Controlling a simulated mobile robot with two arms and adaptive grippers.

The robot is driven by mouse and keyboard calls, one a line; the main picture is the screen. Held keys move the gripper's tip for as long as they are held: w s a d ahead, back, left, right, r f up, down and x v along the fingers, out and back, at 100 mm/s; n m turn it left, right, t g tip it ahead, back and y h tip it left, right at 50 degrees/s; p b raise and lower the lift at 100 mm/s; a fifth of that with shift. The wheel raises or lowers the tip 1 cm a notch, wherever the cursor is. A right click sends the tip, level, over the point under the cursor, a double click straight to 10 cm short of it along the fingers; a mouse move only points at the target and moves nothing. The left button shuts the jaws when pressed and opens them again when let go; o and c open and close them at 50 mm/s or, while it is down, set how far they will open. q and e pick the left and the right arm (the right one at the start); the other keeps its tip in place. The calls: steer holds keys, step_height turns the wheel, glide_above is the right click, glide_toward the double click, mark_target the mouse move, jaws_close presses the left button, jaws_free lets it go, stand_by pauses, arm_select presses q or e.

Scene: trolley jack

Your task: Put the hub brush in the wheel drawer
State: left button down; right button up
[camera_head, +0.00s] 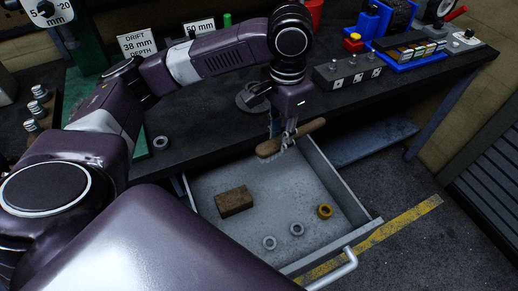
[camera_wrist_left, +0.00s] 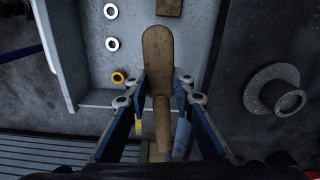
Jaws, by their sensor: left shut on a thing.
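The hub brush (camera_head: 304,131), with a brown wooden body, is held by my left gripper (camera_head: 286,137) over the back part of the open wheel drawer (camera_head: 275,200). The gripper is shut on it. In the left wrist view the brush (camera_wrist_left: 158,55) lies lengthwise between the fingertips (camera_wrist_left: 160,88), its narrow end toward the camera. The brush appears above the drawer floor, and its far side is hidden. The grey drawer is pulled out from under the bench. My right gripper is not in view.
The drawer holds a brown block (camera_head: 234,201), two grey rings (camera_head: 297,229) and a brass ring (camera_head: 325,211). The drawer floor has free room between them. A flanged grey part (camera_head: 252,97) sits on the bench behind, with a socket block (camera_head: 347,72) to its right.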

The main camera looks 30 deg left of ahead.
arm_select(q)
steer(key=shift+w+a+f+m+b, duration=0.2)
steer(key=shift+w+f+m, duration=0.1)
steer(key=shift+w+f, duration=0.15)
steer(key=shift+w+a+f+m+b, duration=0.15)
steer(key=shift+w+f+m, duration=0.15)
steer(key=shift+w+f, duration=0.15)
steer(key=shift+w+d+f, duration=0.1)
steer(key=shift+f, duration=0.55)
steer(key=shift+w+d+f, duration=0.1)
steer(key=shift+f, duration=0.5)
glide_above(276, 188)
step_height(276, 188, down, 12)
steer(key=shift+f, duration=0.9)
step_height(276, 188, down, 3)
steer(key=shift+f, duration=0.2)
steer(key=shift+w, duration=0.1)
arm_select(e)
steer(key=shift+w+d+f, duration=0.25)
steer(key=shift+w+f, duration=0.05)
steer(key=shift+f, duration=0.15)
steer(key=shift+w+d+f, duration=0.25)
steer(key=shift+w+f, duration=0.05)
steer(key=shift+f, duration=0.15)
arm_select(q)
steer(key=shift+f, duration=0.1)
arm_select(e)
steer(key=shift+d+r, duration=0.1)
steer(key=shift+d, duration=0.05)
